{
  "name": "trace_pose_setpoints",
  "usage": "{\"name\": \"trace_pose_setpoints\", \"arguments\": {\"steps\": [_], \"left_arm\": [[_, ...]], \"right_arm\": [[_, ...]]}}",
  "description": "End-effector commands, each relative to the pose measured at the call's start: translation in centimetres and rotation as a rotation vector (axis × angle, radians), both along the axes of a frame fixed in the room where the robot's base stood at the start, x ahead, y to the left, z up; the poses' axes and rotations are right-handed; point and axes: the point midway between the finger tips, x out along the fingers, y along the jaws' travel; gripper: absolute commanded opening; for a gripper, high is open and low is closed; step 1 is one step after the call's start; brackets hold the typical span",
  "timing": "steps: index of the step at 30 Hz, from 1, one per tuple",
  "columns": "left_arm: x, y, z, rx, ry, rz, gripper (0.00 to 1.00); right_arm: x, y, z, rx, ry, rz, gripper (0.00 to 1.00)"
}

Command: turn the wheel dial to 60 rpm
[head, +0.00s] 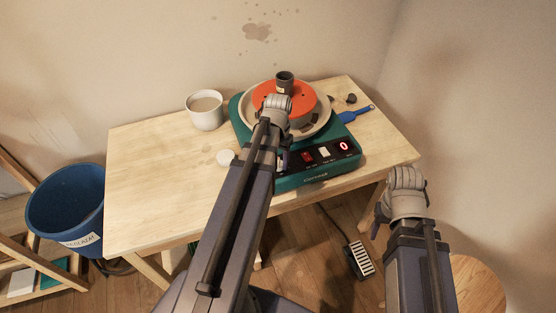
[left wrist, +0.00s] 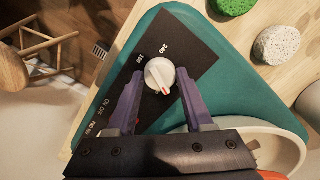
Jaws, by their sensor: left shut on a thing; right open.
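The pottery wheel (head: 240,118) is a teal unit with an orange disc on top. Its lit red display (head: 344,146) reads 0. The dial (left wrist: 159,74) is a white round knob on the black panel (left wrist: 190,52), with 240 and 180 printed beside it. Its red mark faces down toward my gripper in the left wrist view. My left gripper (left wrist: 160,88) is shut on the dial, one purple finger on each side. In the head view my left arm hides the dial. My right gripper (head: 405,182) is open and empty, off the table's right edge.
A small dark cup (head: 285,80) stands on the wheel's disc. A mug (head: 205,108) and a pale round piece (head: 226,157) are to the left. A blue-handled tool (head: 358,113) lies right of the wheel. The table's left half (head: 150,170) is mostly clear. A blue bucket (head: 65,195) stands on the floor.

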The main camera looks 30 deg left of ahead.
Motion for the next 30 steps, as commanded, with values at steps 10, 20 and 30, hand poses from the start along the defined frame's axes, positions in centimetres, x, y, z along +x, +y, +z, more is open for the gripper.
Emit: {"name": "trace_pose_setpoints", "arguments": {"steps": [10, 20, 30], "left_arm": [[-0.01, -0.01, -0.01, 0.000, 0.000, -0.306, 0.00], [-0.01, -0.01, -0.01, 0.000, 0.000, -0.507, 0.00], [-0.01, -0.01, -0.01, 0.000, 0.000, -0.591, 0.00]], "right_arm": [[0.00, 0.00, -0.01, 0.000, 0.000, 0.000, 0.50], [0.00, 0.00, -0.01, 0.000, 0.000, 0.000, 0.50], [0.00, 0.00, -0.01, 0.000, 0.000, 0.000, 0.50]]}}
